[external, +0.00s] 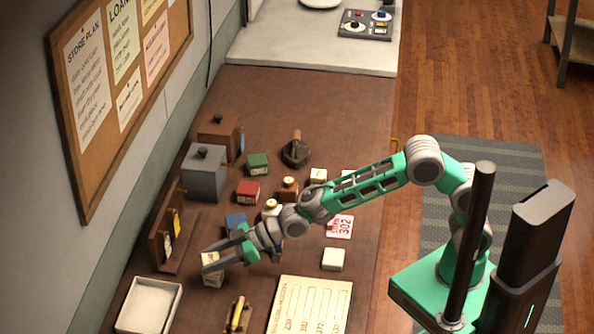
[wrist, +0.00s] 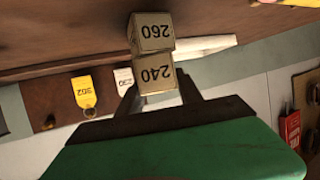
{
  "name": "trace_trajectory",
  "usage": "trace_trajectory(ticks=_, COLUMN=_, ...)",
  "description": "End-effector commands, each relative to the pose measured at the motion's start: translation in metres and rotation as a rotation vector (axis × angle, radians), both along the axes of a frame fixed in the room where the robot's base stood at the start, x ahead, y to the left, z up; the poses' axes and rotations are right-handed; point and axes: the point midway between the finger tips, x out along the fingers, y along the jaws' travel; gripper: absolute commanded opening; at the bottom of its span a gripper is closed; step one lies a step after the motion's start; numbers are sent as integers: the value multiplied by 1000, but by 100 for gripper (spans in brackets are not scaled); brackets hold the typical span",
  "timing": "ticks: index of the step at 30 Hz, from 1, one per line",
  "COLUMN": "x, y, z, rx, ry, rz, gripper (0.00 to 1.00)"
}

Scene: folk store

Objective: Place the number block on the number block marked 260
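The beige number block marked 240 (wrist: 156,75) sits between the fingers of my gripper (wrist: 156,84), which appear closed on its sides. The beige block marked 260 (wrist: 151,33) is against it, on the table side; the wrist picture is upside down, so 240 appears stacked on 260, slightly offset. Whether 240 fully rests on it I cannot tell. In the external view my gripper (external: 207,260) is low over the left part of the counter, with the pale blocks (external: 212,279) at its fingertips; their numbers cannot be read there.
A key rack (external: 167,238) stands behind the blocks. A blue box (external: 235,222), a red box (external: 248,191) and a green box (external: 257,163) stand beyond the gripper.

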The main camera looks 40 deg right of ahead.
Motion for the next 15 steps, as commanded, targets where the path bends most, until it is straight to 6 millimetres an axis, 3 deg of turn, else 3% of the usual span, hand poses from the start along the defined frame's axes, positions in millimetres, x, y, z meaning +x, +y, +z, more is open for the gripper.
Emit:
trace_trajectory(ticks=8, x=0, y=0, z=0, rx=0, ry=0, rz=0, gripper=64)
trace_trajectory(ticks=15, x=0, y=0, z=1, rx=0, ry=0, rz=0, gripper=64)
